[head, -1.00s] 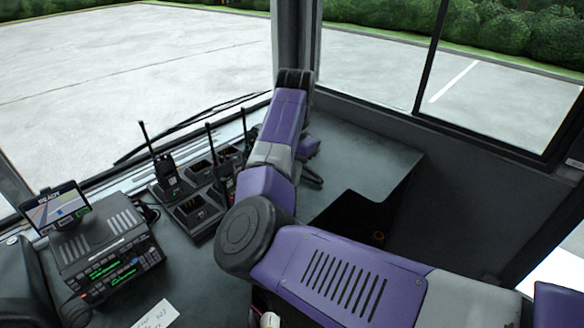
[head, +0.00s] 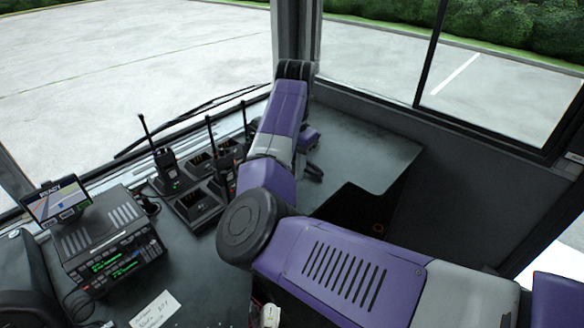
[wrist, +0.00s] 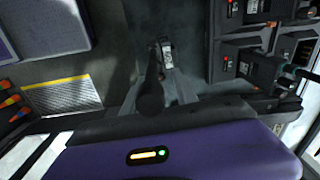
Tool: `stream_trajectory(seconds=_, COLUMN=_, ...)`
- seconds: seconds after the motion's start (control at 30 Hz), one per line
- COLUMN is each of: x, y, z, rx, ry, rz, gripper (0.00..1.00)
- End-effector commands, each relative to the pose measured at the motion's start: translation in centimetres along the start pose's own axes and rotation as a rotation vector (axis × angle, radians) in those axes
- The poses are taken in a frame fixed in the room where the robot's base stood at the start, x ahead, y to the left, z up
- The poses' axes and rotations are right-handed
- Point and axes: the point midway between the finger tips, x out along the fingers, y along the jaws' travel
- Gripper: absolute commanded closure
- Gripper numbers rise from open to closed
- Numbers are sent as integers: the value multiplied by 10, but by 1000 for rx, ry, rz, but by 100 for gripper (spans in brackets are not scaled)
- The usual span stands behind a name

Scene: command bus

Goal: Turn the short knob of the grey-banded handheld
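Several black handhelds with antennas stand in a charger rack on the dashboard in the head view. One handheld (head: 166,164) is at the left of the rack, and another handheld (head: 226,172) is beside my arm. I cannot make out a grey band or a short knob on any of them. The wrist view shows part of the charger rack (wrist: 250,62) at the right. My gripper (head: 314,171) shows only in part, dark, behind my purple forearm and right of the rack, apart from the handhelds I can see. Its opening is unclear.
A radio console (head: 112,247) with green displays and a small screen (head: 57,202) reading READY stand left of the rack. A handwritten note (head: 155,310) lies in front. The dashboard right of my gripper is clear (head: 365,150). The windscreen and side window bound the space.

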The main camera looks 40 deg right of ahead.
Motion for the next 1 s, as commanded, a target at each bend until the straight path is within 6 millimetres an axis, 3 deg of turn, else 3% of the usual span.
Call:
stream_trajectory(seconds=0.3, x=-49, y=0, z=-1, rx=1, ry=2, rz=-3, gripper=65)
stream_trajectory(seconds=0.5, x=-70, y=0, z=0, rx=1, ry=1, rz=-2, gripper=65)
stream_trajectory(seconds=1.0, x=-77, y=-2, z=8, rx=-2, ry=-1, rz=-9, gripper=65)
